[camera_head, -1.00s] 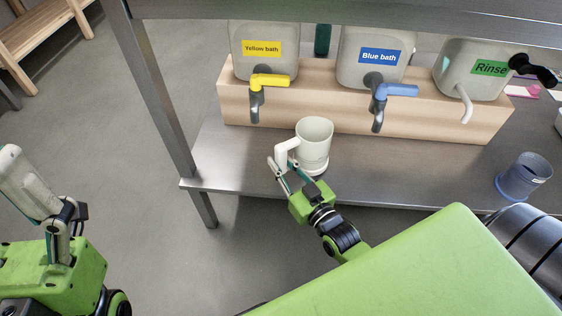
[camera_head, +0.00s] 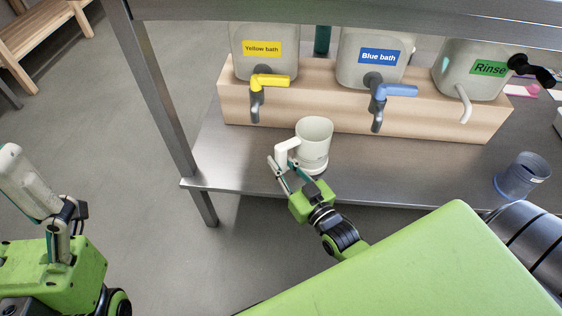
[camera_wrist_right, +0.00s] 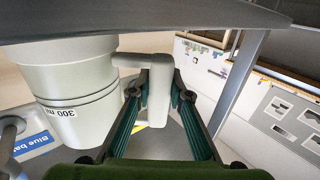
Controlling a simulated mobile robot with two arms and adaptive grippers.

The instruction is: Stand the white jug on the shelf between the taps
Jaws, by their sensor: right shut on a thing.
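The white jug (camera_head: 315,145) is upright over the steel shelf (camera_head: 235,165), in front of the wooden block. In the picture it lies between the yellow tap (camera_head: 268,84) and the blue tap (camera_head: 390,91). I cannot tell whether its base touches the shelf. My right gripper (camera_head: 285,170) is shut on the jug's handle, on the jug's left side. In the right wrist view the jug (camera_wrist_right: 75,85) shows a volume mark, and the fingers (camera_wrist_right: 158,98) close around its handle. My left gripper (camera_head: 32,185) is at the far left, away from the shelf, its opening unclear.
The wooden block (camera_head: 310,110) carries containers labelled Yellow bath, Blue bath and Rinse. The rinse spout (camera_head: 464,103) hangs at the right. A blue translucent beaker (camera_head: 521,177) stands on the shelf at the right. A steel post (camera_head: 160,90) rises at the left; a beam crosses the top.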

